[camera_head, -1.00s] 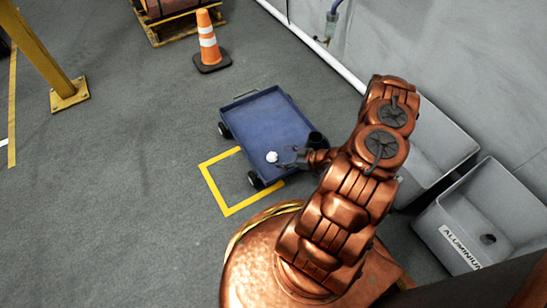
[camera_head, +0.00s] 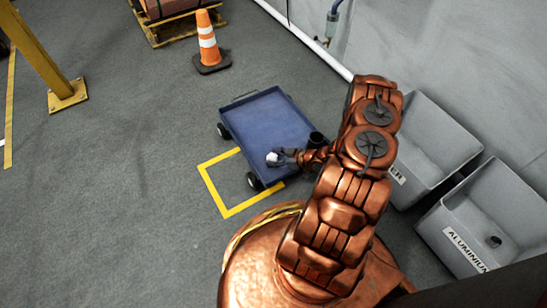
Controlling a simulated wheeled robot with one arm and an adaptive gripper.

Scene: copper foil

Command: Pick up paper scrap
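The paper scrap (camera_head: 272,158) is a small crumpled white ball on the blue cart (camera_head: 262,118), near its front edge. My gripper (camera_head: 279,157) is at the right side of the scrap, with its dark fingers reaching up to it and covering part of it. The fingers are too small here to tell whether they are open or shut, or whether they touch the scrap. My copper arm stretches from the lower middle of the view to the cart.
Grey bins (camera_head: 428,150) stand along the wall, one labelled ALUMINIUM (camera_head: 492,222). An orange cone (camera_head: 207,42) stands behind the cart.

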